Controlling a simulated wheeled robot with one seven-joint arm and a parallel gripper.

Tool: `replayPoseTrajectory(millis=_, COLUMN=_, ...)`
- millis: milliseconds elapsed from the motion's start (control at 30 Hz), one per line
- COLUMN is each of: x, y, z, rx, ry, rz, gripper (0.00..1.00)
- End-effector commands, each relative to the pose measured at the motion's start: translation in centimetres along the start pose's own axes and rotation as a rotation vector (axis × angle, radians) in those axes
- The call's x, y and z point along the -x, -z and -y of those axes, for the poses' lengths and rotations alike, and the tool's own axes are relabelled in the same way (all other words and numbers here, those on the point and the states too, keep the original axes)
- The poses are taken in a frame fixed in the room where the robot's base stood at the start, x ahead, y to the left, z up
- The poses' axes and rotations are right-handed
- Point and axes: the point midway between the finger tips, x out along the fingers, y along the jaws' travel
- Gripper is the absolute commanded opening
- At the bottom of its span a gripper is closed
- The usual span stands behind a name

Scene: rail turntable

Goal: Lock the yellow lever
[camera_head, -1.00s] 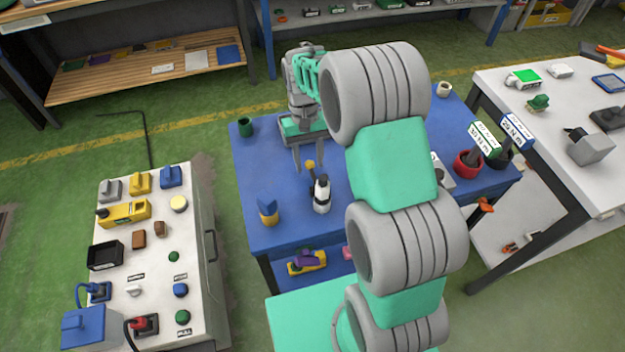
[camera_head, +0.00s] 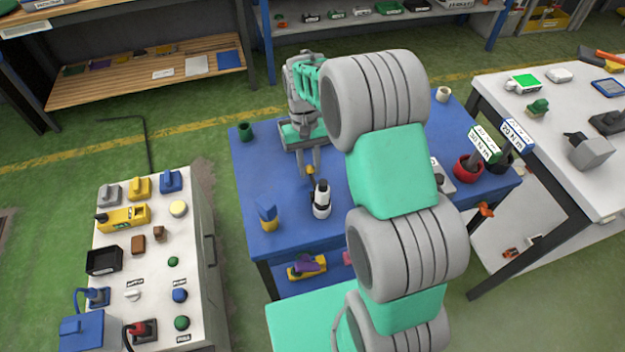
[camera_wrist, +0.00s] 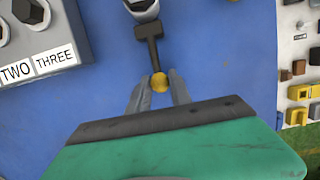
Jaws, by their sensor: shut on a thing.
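A dark stem with a yellow ball end (camera_wrist: 159,84) shows in the wrist view; its wider dark end lies beside a white and dark upright object (camera_wrist: 143,8). My gripper (camera_wrist: 159,94) is shut on the yellow ball, with one finger on each side. A yellow unit with a black knob (camera_head: 124,217) lies on the white console at left, apart from my gripper.
The blue table (camera_head: 262,185) also bears a blue and yellow piece (camera_head: 267,213), a dark green cup (camera_head: 245,131) and a red pot (camera_head: 467,167). A grey box labelled TWO and THREE (camera_wrist: 85,30) stands nearby. The white console (camera_head: 195,240) is crowded with parts.

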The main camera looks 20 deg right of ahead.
Motion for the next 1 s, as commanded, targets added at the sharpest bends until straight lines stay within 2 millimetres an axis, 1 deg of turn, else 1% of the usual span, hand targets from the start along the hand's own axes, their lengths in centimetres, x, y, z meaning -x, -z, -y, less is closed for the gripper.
replayPoseTrajectory(millis=33, x=0.4, y=-0.1, z=0.0, rx=0.001, ry=0.000, rz=0.000, gripper=0.03)
replayPoseTrajectory(millis=200, x=1.4, y=-0.7, z=0.0, rx=0.001, ry=0.000, rz=0.001, gripper=0.03)
replayPoseTrajectory(millis=567, x=1.5, y=-0.8, z=0.1, rx=0.002, ry=0.000, rz=0.001, gripper=0.02)
replayPoseTrajectory(millis=833, x=2.7, y=-1.6, z=0.1, rx=0.002, ry=0.000, rz=0.000, gripper=0.03)
replayPoseTrajectory(millis=1000, x=2.7, y=-1.8, z=0.1, rx=0.002, ry=0.000, rz=0.001, gripper=0.03)
